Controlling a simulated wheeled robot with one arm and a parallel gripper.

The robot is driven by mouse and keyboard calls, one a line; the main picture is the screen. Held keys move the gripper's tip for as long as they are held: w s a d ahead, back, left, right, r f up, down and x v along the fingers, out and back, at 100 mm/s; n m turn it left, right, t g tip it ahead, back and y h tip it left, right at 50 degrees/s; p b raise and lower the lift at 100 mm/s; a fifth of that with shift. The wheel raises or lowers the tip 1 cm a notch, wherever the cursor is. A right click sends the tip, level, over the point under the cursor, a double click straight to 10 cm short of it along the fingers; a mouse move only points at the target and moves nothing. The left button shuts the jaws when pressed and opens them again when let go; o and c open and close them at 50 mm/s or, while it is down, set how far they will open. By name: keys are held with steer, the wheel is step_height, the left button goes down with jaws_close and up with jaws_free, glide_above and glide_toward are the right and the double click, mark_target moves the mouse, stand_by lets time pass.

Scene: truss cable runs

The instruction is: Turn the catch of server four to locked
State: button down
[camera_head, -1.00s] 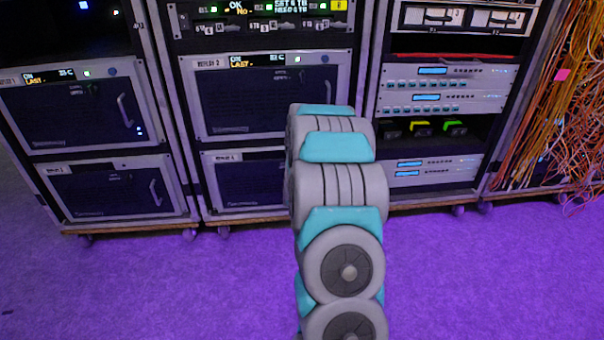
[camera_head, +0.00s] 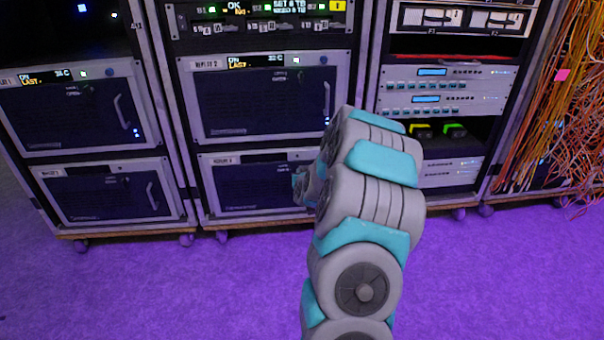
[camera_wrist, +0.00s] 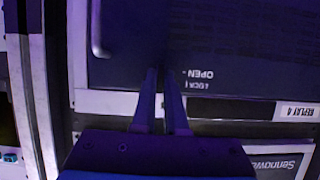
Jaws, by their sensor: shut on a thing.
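Server four is the lower middle unit (camera_head: 255,187) in the head view, with a dark front and a white label at its upper left. In the wrist view, which is upside down, its frame (camera_wrist: 235,108) carries the label REPLAY 4 (camera_wrist: 298,111). The word OPEN (camera_wrist: 198,74) is printed on the dark front beside my fingers. My gripper (camera_wrist: 163,74) has its fingertips close together at that front and is shut on the catch. The catch itself is hidden by the fingers, so its angle cannot be told. In the head view my arm hides the gripper.
A door handle (camera_wrist: 97,30) stands out near the fingers in the wrist view. Replay 2 (camera_head: 265,97) is directly above server four. Other racks stand on both sides, with loose orange cables (camera_head: 565,100) at the far right. The purple floor (camera_head: 170,290) in front is clear.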

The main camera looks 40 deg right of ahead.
steer(key=c, duration=1)
jaws_free()
steer(key=shift+o, duration=0.2)
steer(key=v, duration=0.7)
steer(key=shift+s+a+p, duration=0.2)
steer(key=shift+s+p, duration=0.15)
steer(key=shift+p, duration=0.1)
steer(key=shift+r, duration=0.1)
